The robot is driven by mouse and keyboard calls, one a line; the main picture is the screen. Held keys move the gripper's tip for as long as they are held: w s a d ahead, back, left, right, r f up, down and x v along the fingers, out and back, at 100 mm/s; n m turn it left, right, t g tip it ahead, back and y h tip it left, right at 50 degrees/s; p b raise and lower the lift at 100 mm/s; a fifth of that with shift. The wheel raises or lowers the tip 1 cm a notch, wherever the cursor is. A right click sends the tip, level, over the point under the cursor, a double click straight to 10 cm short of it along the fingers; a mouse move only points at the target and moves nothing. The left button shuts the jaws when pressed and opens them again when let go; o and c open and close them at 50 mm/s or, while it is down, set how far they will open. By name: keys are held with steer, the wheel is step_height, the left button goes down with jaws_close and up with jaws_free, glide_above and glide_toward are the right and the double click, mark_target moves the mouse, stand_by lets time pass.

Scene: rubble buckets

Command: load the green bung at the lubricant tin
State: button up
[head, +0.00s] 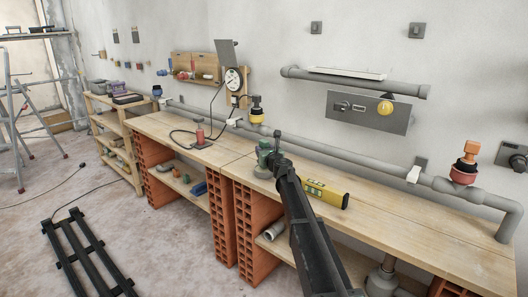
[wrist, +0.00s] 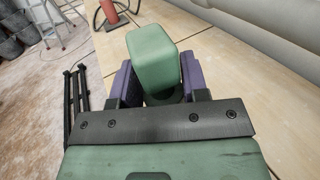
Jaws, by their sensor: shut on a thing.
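The green bung (wrist: 152,60) is a rounded green block between the two purple fingers of my gripper (wrist: 155,85) in the wrist view. My gripper is shut on it. In the head view my gripper (head: 272,157) is over the workbench, with the green bung (head: 264,146) at its tip. A low, pale greenish round thing (head: 262,173) shows just below the bung; it may be the lubricant tin, but I cannot tell for sure. Whether the bung touches it is hidden. The bung's lower end is mostly hidden by my gripper in the wrist view.
A yellow spirit level (head: 325,194) lies right of my gripper on the workbench (head: 395,222). A red hosed device (head: 198,136) stands to the left. A grey pipe (head: 330,151) runs along the wall, with a yellow-collared fitting (head: 256,116) and a red-collared fitting (head: 463,175).

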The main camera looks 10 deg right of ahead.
mark_target(264, 140)
steer(key=shift+f+b, duration=0.55)
steer(key=shift+b, duration=0.05)
stand_by(0.8)
stand_by(0.5)
step_height(264, 140, up, 7)
steer(key=p, duration=0.7)
step_height(264, 140, up, 21)
steer(key=p, duration=2.1)
